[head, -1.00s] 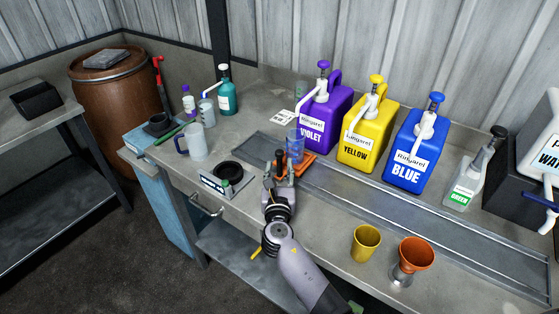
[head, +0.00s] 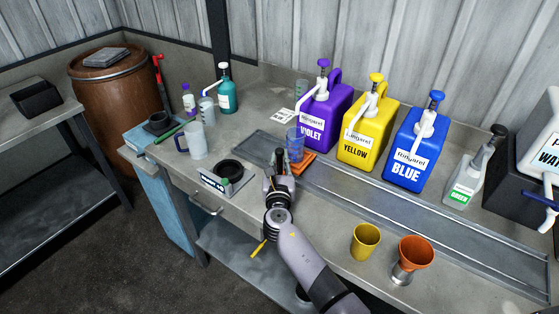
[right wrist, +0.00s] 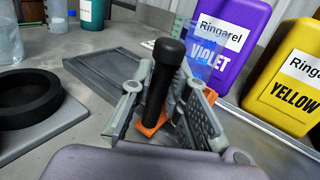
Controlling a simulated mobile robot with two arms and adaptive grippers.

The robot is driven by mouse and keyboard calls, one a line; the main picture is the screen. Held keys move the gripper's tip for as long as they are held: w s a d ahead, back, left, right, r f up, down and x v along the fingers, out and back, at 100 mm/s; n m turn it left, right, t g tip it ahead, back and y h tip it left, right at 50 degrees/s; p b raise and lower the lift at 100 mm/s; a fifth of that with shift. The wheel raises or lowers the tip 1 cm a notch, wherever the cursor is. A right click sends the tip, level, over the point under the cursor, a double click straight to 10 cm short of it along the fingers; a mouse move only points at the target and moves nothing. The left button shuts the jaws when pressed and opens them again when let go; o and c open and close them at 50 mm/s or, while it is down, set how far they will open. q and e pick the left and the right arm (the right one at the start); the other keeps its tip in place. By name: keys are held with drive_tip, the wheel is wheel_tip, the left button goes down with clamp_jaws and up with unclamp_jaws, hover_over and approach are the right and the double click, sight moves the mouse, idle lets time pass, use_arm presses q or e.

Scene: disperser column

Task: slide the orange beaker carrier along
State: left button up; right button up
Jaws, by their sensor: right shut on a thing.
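The orange carrier (head: 304,161) lies on the metal track on the bench, in front of the violet jug. A clear blue beaker (head: 294,145) stands upright on it; it also shows behind the handle in the right wrist view (right wrist: 201,51). The carrier's black upright handle (right wrist: 163,83) stands between the fingers of my right gripper (head: 279,168), which is shut on it. In the right wrist view a bit of orange carrier (right wrist: 150,129) shows low beside the handle; the fingers hide much of the rest. My left gripper is not in view.
Violet (head: 327,108), yellow (head: 362,143) and blue (head: 412,155) pump jugs line the track's back side. A scale with a black ring (head: 229,171) is left of my gripper. The track (head: 400,219) is clear rightward.

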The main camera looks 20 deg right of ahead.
clamp_jaws()
idle(0.3)
drive_tip(key=shift+s+d+p, duration=0.3)
drive_tip(key=shift+s, duration=0.05)
drive_tip(key=s+d+p, duration=0.1)
drive_tip(key=s+d, duration=0.1)
drive_tip(key=s, duration=0.1)
drive_tip(key=s+d+p, duration=0.1)
drive_tip(key=s+d, duration=0.2)
drive_tip(key=s, duration=0.1)
drive_tip(key=s+d+p, duration=0.1)
drive_tip(key=s+d, duration=0.2)
drive_tip(key=shift+s, duration=0.15)
drive_tip(key=shift+s+d+p, duration=0.25)
drive_tip(key=shift+s+p, duration=0.05)
drive_tip(key=shift+s, duration=0.15)
drive_tip(key=o, duration=0.6)
unclamp_jaws()
